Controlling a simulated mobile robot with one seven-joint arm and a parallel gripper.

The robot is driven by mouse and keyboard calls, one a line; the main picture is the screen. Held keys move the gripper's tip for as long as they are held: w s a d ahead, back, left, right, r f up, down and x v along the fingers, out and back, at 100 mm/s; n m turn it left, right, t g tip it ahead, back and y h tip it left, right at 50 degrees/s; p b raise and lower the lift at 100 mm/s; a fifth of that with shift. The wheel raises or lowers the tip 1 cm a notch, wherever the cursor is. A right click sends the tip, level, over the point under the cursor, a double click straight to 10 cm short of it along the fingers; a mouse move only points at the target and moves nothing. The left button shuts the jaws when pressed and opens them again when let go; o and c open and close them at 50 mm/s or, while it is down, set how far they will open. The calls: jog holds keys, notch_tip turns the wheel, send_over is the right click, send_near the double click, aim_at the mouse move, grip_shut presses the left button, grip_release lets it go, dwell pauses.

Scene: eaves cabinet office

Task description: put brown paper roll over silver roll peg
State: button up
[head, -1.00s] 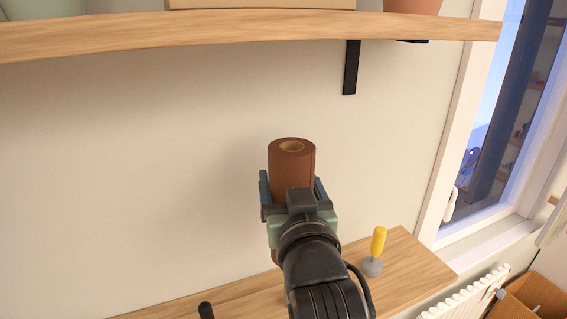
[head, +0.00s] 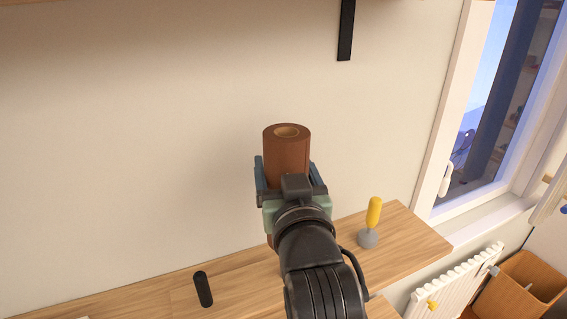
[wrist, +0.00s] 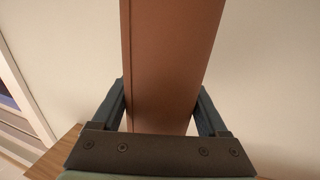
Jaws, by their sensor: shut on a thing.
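The brown paper roll (head: 287,152) stands upright in my gripper (head: 287,178), with its hollow top end facing up. My gripper is shut on the roll's sides, one finger on each side. In the wrist view the roll (wrist: 168,60) runs up between the two fingers of my gripper (wrist: 163,108). The roll is above the wooden surface, and my gripper and arm hide most of its lower end. I cannot make out a silver roll peg in either view; it may be hidden behind my arm.
A wooden desk or shelf (head: 240,283) runs along the wall. On it stand a yellow-topped thing with a grey base (head: 368,238), right of my arm, and a black cylinder (head: 203,289), to the left. A window, radiator (head: 455,290) and wooden box (head: 525,283) are at right.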

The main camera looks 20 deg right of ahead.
jog(key=shift+f+b, duration=2.9)
jog(key=shift+f, duration=0.8)
jog(key=o, duration=1.6)
jog(key=shift+c, duration=0.2)
jog(key=shift+f, duration=0.1)
jog(key=v, duration=1)
jog(key=shift+s+a+r+p, duration=0.3)
jog(key=shift+r+p, duration=0.05)
jog(key=shift+s+p, duration=0.1)
jog(key=shift+p, duration=0.45)
